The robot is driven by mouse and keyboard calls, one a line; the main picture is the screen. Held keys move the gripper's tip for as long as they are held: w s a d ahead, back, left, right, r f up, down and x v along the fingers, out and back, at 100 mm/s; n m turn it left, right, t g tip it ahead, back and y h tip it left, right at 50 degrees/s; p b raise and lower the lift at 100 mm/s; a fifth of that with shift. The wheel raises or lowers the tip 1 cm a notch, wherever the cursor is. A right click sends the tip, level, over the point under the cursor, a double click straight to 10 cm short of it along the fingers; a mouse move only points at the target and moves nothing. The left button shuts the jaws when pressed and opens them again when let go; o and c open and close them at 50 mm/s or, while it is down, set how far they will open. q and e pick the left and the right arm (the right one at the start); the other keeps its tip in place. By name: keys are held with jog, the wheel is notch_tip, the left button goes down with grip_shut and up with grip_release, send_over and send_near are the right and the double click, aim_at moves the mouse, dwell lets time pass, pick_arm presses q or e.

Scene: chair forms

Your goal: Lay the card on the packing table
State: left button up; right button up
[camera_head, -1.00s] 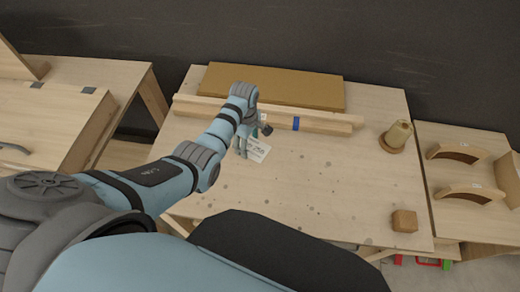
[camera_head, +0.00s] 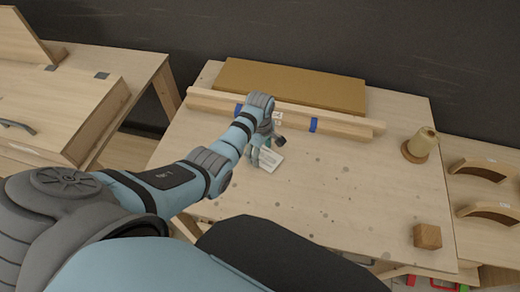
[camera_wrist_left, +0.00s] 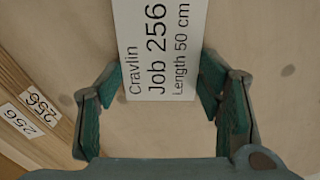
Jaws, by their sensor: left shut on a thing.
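The white card (camera_head: 271,159) is in my left gripper (camera_head: 262,152), over the middle left of the packing table (camera_head: 330,200). My right gripper is not in view.
Pale wooden bars (camera_head: 345,124) with blue bands lie behind the gripper, before a brown board (camera_head: 290,86). A wooden block (camera_head: 427,236) and a tan cone-like object (camera_head: 422,143) stand at the right. The table's front middle is clear. Curved wooden pieces (camera_head: 485,210) lie farther right.

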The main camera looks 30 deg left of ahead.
aim_at(261, 155)
pick_arm(q)
jog(key=o, duration=0.8)
jog(key=shift+f, duration=0.1)
jog(key=shift+o, duration=0.2)
jog(key=shift+r, duration=0.4)
notch_tip(261, 155, up, 12)
jog(key=p, duration=0.3)
jog(key=shift+r+p, duration=0.25)
jog(key=shift+p, duration=0.15)
jog(key=shift+s+a, duration=0.1)
